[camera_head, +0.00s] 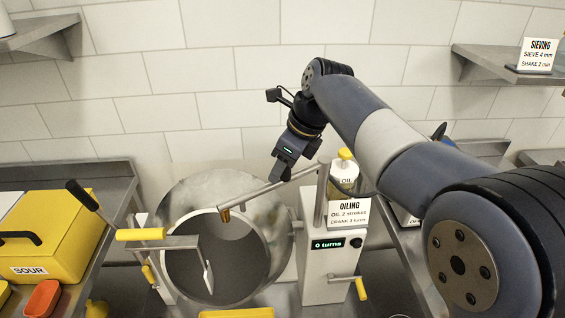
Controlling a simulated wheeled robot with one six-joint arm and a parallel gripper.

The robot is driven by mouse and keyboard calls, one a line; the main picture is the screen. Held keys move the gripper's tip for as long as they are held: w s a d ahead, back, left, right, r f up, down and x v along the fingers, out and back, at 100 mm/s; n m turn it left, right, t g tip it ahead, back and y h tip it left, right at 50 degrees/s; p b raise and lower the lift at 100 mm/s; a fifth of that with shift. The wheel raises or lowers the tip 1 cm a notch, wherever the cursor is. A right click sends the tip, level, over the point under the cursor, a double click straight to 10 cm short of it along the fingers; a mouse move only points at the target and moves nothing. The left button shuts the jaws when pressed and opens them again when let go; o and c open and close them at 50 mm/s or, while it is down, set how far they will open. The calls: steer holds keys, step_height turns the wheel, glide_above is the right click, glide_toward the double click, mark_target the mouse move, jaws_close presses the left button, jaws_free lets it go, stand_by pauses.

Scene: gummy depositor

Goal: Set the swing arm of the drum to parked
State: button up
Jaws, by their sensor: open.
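The drum (183,203) is a round steel vessel with its open mouth facing me, left of centre. Its swing arm (252,196) is a metal tube running left from an upright post (321,192) to a brass-coloured nozzle (225,214) at the drum's mouth. My gripper (280,177) points down at the tube's right half, with its fingertips right by the tube in the picture. It is open. I cannot tell whether the fingers touch the tube or stand around it.
A white oiling box (318,268) reads "0 turns", with a yellow-handled crank (360,288) and a yellow-topped oil pump (344,165). A yellow-gripped bar (140,234) crosses the drum's left side. A yellow SOUR bin (55,225) stands left. Shelves hang at both upper corners.

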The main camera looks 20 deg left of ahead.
steer(key=shift+c, duration=0.2)
jaws_close()
stand_by(0.3)
